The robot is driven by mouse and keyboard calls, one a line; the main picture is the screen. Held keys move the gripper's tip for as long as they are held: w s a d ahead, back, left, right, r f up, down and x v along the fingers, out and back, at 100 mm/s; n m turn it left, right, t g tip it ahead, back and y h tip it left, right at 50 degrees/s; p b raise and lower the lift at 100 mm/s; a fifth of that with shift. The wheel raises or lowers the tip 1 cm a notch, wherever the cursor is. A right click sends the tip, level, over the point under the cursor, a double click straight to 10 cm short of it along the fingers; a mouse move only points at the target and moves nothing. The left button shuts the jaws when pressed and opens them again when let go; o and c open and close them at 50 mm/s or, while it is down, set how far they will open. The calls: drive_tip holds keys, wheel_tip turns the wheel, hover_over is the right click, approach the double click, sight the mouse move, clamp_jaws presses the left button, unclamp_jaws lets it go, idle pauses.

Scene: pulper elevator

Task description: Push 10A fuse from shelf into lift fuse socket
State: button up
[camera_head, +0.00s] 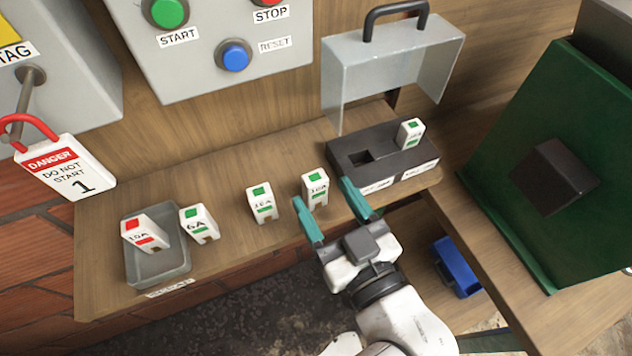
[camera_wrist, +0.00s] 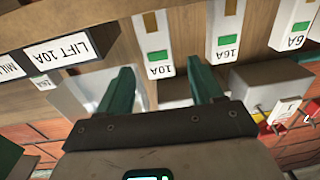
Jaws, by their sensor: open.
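The 10A fuse (camera_head: 315,188), white with a green mark, stands upright on the wooden shelf (camera_head: 225,185); it also shows in the wrist view (camera_wrist: 152,45). My gripper (camera_head: 323,195) is open, its two teal fingers pointing at the fuse, one toward each side. In the wrist view my gripper (camera_wrist: 162,75) has the fuse ahead between the fingertips, with gaps on both sides; contact is not visible. The black fuse holder (camera_head: 345,174) is to the right on the shelf. Its left socket (camera_head: 360,157) looks empty. The "LIFT 10A" label (camera_wrist: 58,52) shows in the wrist view.
A green-marked fuse (camera_head: 410,132) sits in the holder's right socket. A 16A fuse (camera_head: 262,205) and 6A fuse (camera_head: 199,224) stand left. A grey tray (camera_head: 160,280) holds a red-marked fuse (camera_head: 145,233). A grey cover (camera_head: 360,75) with a handle stands behind the holder.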

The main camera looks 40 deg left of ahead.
sight(312, 174)
drive_tip(key=x, duration=0.1)
drive_tip(key=p+x, duration=0.1)
drive_tip(key=x, duration=0.1)
drive_tip(key=p+x, duration=0.1)
drive_tip(key=x, duration=0.1)
drive_tip(key=shift+w+a+r, duration=0.1)
drive_tip(key=shift+a+r, duration=0.1)
drive_tip(key=shift+r, duration=0.15)
drive_tip(key=shift+w+a+f, duration=0.1)
drive_tip(key=shift+a, duration=0.2)
drive_tip(key=c, duration=1.1)
